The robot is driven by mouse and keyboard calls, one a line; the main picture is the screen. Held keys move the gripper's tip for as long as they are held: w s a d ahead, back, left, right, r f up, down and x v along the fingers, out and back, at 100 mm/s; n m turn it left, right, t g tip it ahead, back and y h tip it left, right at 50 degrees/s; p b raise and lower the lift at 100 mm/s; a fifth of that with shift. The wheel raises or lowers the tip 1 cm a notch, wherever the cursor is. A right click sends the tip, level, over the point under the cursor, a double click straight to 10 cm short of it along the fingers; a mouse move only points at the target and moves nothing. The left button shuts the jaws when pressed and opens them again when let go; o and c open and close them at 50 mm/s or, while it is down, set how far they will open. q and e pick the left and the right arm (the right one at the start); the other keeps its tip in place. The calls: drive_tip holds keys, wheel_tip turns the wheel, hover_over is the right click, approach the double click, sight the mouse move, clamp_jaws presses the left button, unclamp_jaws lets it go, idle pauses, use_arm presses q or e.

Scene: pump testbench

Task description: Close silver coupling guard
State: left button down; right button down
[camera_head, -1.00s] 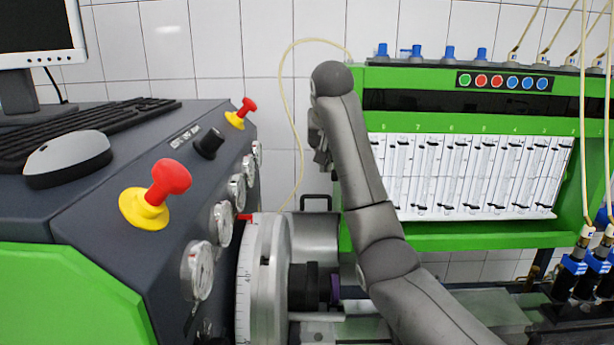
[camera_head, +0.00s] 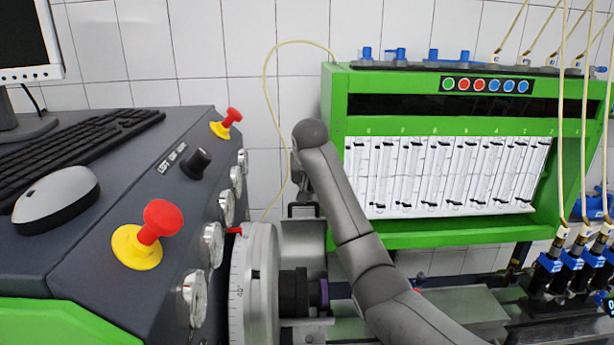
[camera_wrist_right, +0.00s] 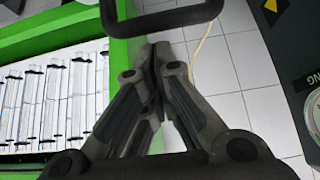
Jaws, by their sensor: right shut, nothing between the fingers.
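The silver coupling guard (camera_head: 303,247) stands behind the dark coupling (camera_head: 292,292), right of the graduated silver disc. Its black handle (camera_head: 303,211) is at its top edge. The handle also shows large in the right wrist view (camera_wrist_right: 172,20), just beyond my fingertips. My right gripper (camera_wrist_right: 160,62) is shut and empty. Its tips are close to the handle; I cannot tell if they touch it. In the head view my right gripper (camera_head: 296,178) is mostly hidden by my arm, just above the handle. My left gripper is not in view.
A dark console (camera_head: 190,165) with red knobs and gauges stands at the left. A green test bench (camera_head: 450,232) with glass tubes stands behind and right of my arm. A pale hose (camera_head: 270,120) hangs along the tiled wall. Injector lines hang at the far right.

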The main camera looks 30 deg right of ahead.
drive_tip(key=shift+s+a+r+p, duration=0.15)
drive_tip(key=shift+s+a, duration=0.05)
drive_tip(key=shift+s, duration=0.2)
drive_tip(key=shift+s+a+r+p, duration=0.1)
drive_tip(key=shift+s+a+p, duration=0.1)
drive_tip(key=shift+s, duration=0.15)
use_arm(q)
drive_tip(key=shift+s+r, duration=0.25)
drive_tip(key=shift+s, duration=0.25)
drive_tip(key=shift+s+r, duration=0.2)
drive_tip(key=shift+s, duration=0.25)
use_arm(e)
drive_tip(key=shift+a+f, duration=0.1)
drive_tip(key=shift+f, duration=0.05)
drive_tip(key=shift+s, duration=0.1)
